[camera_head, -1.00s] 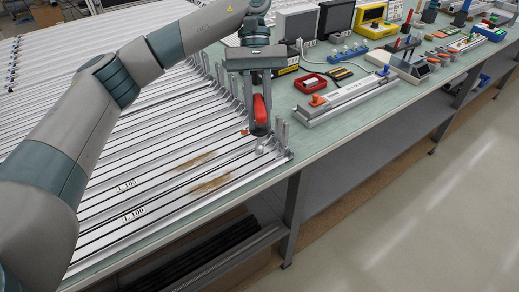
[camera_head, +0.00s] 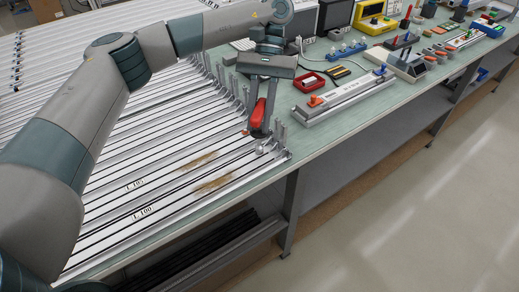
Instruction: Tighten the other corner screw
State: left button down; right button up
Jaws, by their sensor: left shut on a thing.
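My left gripper (camera_head: 262,98) hangs over the right ends of the aluminium profiles and is shut on a red-and-black tool (camera_head: 258,113). The tool is tilted, its lower end close to the corner of the nearest profiles. The metal corner piece (camera_head: 265,148) lies just below the tool at the near right end of the profile rack. The screw itself is too small to make out, and I cannot tell whether the tool touches it. My right gripper is not in view.
Aluminium profiles (camera_head: 120,185) fill the left of the green bench. Upright pins (camera_head: 279,133) stand along their right ends. To the right are a red tray (camera_head: 308,81), a long metal fixture (camera_head: 345,96) and several instruments. The bench's front edge (camera_head: 330,145) is clear.

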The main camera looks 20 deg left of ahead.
pick_arm(q)
jog(key=shift+r+m+y+p, duration=0.2)
jog(key=shift+m+y+p, duration=0.1)
jog(key=shift+m+p, duration=0.3)
jog(key=shift+m+y+p, duration=0.4)
jog(key=shift+m+p, duration=0.2)
jog(key=shift+p, duration=0.05)
jog(key=shift+m+y+p, duration=0.4)
jog(key=shift+m+y, duration=0.2)
jog(key=shift+m, duration=0.2)
jog(key=shift+f+m, duration=0.2)
jog(key=shift+m, duration=0.2)
jog(key=shift+r, duration=0.15)
jog(key=shift+r+m+t+y+p, duration=0.4)
jog(key=shift+m+p, duration=0.1)
jog(key=shift+p, duration=0.1)
jog(key=shift+r+m+y+p, duration=0.4)
jog(key=shift+m+y+p, duration=0.1)
jog(key=shift+m, duration=0.4)
